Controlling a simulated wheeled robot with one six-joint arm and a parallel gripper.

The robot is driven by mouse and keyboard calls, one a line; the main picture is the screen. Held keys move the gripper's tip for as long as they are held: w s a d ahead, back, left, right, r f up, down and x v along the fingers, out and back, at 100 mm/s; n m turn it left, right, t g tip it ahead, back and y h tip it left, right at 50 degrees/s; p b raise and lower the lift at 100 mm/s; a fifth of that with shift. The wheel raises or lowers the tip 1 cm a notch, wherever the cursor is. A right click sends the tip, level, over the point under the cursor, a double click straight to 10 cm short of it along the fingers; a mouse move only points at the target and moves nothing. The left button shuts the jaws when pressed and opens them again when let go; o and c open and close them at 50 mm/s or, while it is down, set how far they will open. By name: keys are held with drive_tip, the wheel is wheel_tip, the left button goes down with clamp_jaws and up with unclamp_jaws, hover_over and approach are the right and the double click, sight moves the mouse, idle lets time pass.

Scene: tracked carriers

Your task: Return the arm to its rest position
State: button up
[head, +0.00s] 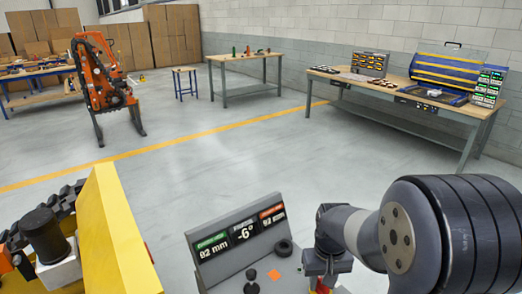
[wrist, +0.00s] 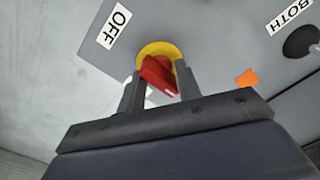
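My arm (head: 450,235) reaches in from the right in the head view. My gripper (head: 322,268) points down over the right side of a grey control console (head: 235,228). In the wrist view, the two fingers of my gripper (wrist: 160,85) stand apart on either side of a red switch handle (wrist: 160,74) on a round yellow plate (wrist: 153,48). The handle sits at a slant between or just beyond the fingertips; I cannot tell whether they touch it. A label reading OFF (wrist: 114,27) is beside the plate. In the head view the handle is mostly hidden.
The console carries displays reading 92 mm, -6° and 92 mm, a black joystick (head: 251,275) and a black knob (head: 284,248). A yellow tracked machine part (head: 115,235) stands close at left. An orange tracked carrier (head: 103,80) and workbenches stand farther back. The middle floor is clear.

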drive_tip(key=shift+m, duration=2)
drive_tip(key=shift+s, duration=0.1)
